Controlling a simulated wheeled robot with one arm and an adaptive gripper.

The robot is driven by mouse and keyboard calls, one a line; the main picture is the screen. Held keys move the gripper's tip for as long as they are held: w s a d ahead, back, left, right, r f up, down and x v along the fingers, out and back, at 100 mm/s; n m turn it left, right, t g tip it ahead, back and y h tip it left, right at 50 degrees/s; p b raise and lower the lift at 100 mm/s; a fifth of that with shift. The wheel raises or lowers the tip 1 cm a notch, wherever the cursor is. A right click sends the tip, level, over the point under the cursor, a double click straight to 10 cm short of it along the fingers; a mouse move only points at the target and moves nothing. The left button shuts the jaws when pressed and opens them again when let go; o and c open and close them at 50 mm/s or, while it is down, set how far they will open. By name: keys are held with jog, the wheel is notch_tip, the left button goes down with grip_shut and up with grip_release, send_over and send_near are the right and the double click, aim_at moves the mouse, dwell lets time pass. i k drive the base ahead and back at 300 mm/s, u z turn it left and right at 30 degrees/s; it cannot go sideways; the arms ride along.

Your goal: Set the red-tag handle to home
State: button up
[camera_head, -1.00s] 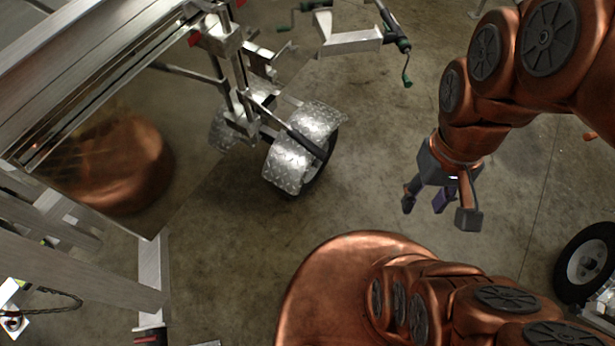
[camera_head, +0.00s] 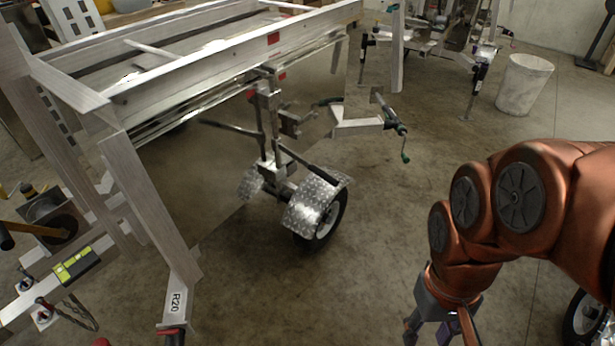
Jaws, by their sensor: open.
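I cannot tell for sure which part is the red-tag handle. Small red patches show on the near trailer (camera_head: 215,62): one on its side rail (camera_head: 273,38) and others by the bracket above the wheel. A crank with a green grip (camera_head: 404,153) sticks out on the right of this trailer, with no clear red tag on it. A leg labelled R20 (camera_head: 178,295) ends in a dark and red part at the bottom edge. My gripper (camera_head: 432,335) is at the bottom right, open, its fingers partly cut off by the frame edge. It is apart from the trailer, over bare floor.
A fendered wheel (camera_head: 318,210) stands under the trailer. A second trailer (camera_head: 440,45) and a pale bin (camera_head: 523,84) are at the back right. Another tyre (camera_head: 585,318) is at the lower right edge. The concrete floor between is clear.

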aim_at(277, 145)
jog(key=u, duration=0.75)
jog(key=i, duration=1)
